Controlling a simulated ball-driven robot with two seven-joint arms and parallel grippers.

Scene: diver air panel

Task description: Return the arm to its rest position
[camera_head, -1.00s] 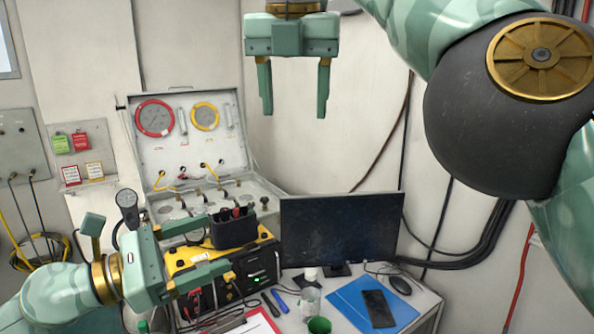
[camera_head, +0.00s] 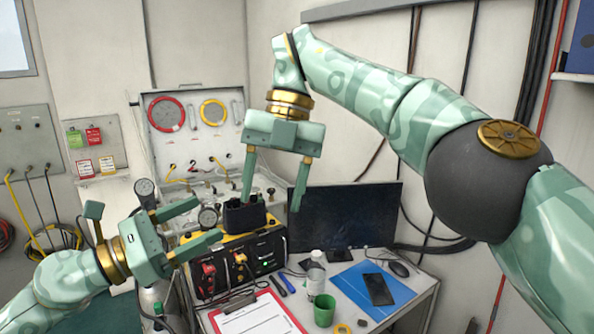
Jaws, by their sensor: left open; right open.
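My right arm (camera_head: 400,100) comes in from the right and bends at a dark round elbow. Its gripper (camera_head: 273,193) points down with the fingers apart and nothing between them. It hangs in front of the air panel case and the left edge of the monitor. My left gripper (camera_head: 208,222) reaches in from the lower left and points right. Its fingers are apart and empty, close to the black holder on the yellow-topped unit in this view. Whether it touches anything there I cannot tell.
The open panel case (camera_head: 195,135) has red and yellow gauges. A yellow-black unit (camera_head: 243,262) carries a black holder (camera_head: 245,215). The monitor (camera_head: 345,218) stands behind a bottle (camera_head: 316,275), green cup (camera_head: 324,310), clipboard (camera_head: 255,318), blue folder (camera_head: 350,283), phone (camera_head: 378,289) and mouse (camera_head: 399,269).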

